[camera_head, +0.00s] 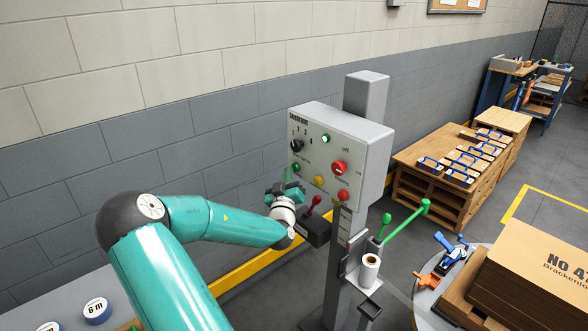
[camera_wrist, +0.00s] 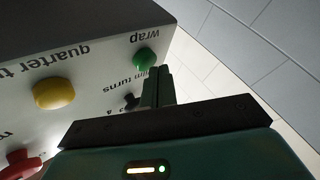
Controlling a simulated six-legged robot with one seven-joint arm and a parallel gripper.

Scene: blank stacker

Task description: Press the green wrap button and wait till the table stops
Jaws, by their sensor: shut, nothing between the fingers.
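The green wrap button (camera_wrist: 146,58) is a round cap on the grey control panel (camera_wrist: 100,40), under the word "wrap" in the wrist view. My gripper (camera_wrist: 158,72) is shut and empty, its fingertips close to the button's edge. I cannot tell whether they touch it. In the head view my gripper (camera_head: 291,182) is at the panel's lower left, and the green button (camera_head: 297,168) shows just above it. The round table (camera_head: 428,303) is at the lower right, with brown cartons (camera_head: 540,255) on it. One frame cannot show whether it turns.
A red-handled lever (camera_head: 313,204) is just right of my gripper.

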